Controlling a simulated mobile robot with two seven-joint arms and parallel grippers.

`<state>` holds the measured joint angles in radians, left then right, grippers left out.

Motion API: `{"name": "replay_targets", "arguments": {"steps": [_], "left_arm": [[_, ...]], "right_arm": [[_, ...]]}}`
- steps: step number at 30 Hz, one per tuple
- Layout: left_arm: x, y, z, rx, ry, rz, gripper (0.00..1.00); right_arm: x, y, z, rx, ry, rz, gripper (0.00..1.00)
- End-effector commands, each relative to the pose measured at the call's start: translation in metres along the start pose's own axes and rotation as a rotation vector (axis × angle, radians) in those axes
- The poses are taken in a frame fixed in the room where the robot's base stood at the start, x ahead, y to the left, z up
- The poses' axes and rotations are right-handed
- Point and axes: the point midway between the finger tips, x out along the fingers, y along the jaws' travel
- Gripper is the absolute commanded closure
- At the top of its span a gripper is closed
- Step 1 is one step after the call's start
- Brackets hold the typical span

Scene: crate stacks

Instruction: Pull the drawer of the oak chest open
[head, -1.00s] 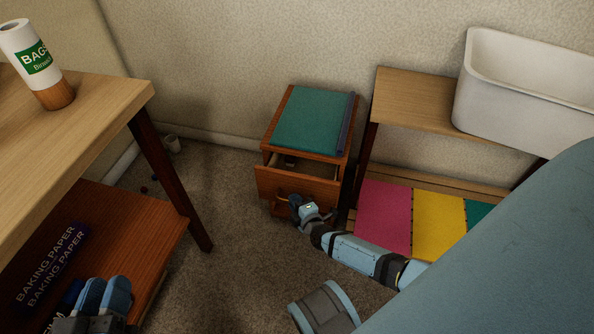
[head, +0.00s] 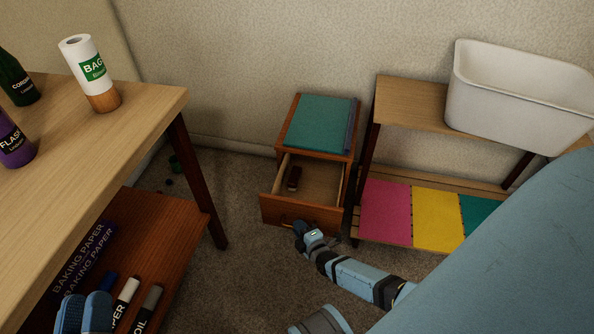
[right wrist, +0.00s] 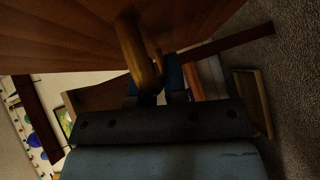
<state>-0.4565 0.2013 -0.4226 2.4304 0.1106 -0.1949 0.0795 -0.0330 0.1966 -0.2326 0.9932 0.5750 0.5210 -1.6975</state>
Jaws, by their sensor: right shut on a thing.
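The oak chest (head: 318,137) stands against the back wall with a teal folder (head: 318,121) on its top. Its drawer (head: 301,211) is pulled well out, and a dark brown object (head: 294,178) lies inside. My right gripper (head: 302,229) is at the drawer front, shut on the drawer handle (right wrist: 138,55), which shows as a wooden bar between the fingers in the right wrist view.
A wooden table (head: 130,125) at left holds a bag roll (head: 90,72) and bottles. A shelf (head: 408,104) right of the chest carries a white tub (head: 520,105), with coloured folders (head: 387,212) below. Carpet (head: 240,262) is clear before the drawer.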

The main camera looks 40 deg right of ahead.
Motion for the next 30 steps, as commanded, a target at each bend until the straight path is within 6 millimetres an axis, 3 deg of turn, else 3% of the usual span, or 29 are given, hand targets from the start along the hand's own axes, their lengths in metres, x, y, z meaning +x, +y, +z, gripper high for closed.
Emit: {"name": "replay_targets", "arguments": {"steps": [7, 23, 24, 26, 30], "left_arm": [[0.001, 0.002, -0.012, 0.004, 0.036, -0.001, 0.70], [0.000, 0.001, -0.010, 0.007, 0.030, -0.005, 0.70], [0.000, 0.001, -0.010, 0.007, 0.030, -0.005, 0.70], [0.000, 0.001, -0.010, 0.007, 0.030, -0.006, 0.70], [0.000, 0.001, -0.010, 0.007, 0.030, -0.006, 0.70]], "right_arm": [[-0.011, -0.002, -0.007, 0.001, 0.000, -0.001, 1.00], [-0.013, -0.004, -0.009, 0.000, 0.000, 0.000, 1.00], [-0.013, -0.004, -0.009, 0.000, 0.000, -0.001, 0.78], [-0.013, -0.004, -0.009, 0.000, 0.000, 0.000, 0.64], [-0.013, -0.004, -0.009, 0.000, 0.000, 0.000, 0.62]]}}
